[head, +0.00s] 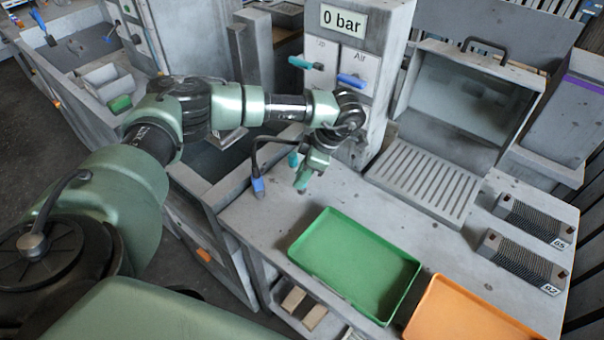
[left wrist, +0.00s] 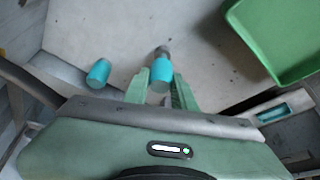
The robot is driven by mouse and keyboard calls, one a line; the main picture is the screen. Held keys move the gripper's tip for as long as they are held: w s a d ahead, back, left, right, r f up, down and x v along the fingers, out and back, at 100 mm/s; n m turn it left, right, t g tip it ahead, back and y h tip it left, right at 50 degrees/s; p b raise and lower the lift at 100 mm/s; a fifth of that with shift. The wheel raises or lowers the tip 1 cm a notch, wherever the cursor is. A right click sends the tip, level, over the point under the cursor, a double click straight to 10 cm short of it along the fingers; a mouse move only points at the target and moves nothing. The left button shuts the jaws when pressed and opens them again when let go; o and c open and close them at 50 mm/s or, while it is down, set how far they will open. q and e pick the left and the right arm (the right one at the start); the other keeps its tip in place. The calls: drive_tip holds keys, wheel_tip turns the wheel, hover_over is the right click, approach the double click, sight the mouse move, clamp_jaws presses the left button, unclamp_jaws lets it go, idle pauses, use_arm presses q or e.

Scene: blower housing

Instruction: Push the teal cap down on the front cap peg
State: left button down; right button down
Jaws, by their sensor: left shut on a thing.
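In the left wrist view, a teal cap (left wrist: 162,70) is between the fingers of my left gripper (left wrist: 160,88), which is shut on it. A short grey metal piece (left wrist: 162,50) shows at the cap's far end and may be the peg; I cannot tell how far the cap sits on it. A second teal cap (left wrist: 98,72) is apart, to the left of the fingers. In the head view my left gripper (head: 303,182) points down at the bench's left edge, and a teal piece (head: 293,160) shows beside it. My right gripper is not in view.
A green tray (head: 330,222) and an orange tray (head: 470,315) are on the bench. A blue-ended black hose (head: 258,187) hangs left of the gripper. A panel reading "0 bar" (head: 343,20) has teal and blue handles. A slotted-floor cabinet (head: 425,185) stands behind.

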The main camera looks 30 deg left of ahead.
use_arm(q)
drive_tip(key=shift+f, duration=0.25)
idle(0.3)
drive_tip(key=shift+f+b, duration=0.45)
drive_tip(key=shift+f+b, duration=0.35)
drive_tip(key=shift+b, duration=0.05)
idle(0.7)
drive_tip(key=c, duration=1.1)
unclamp_jaws()
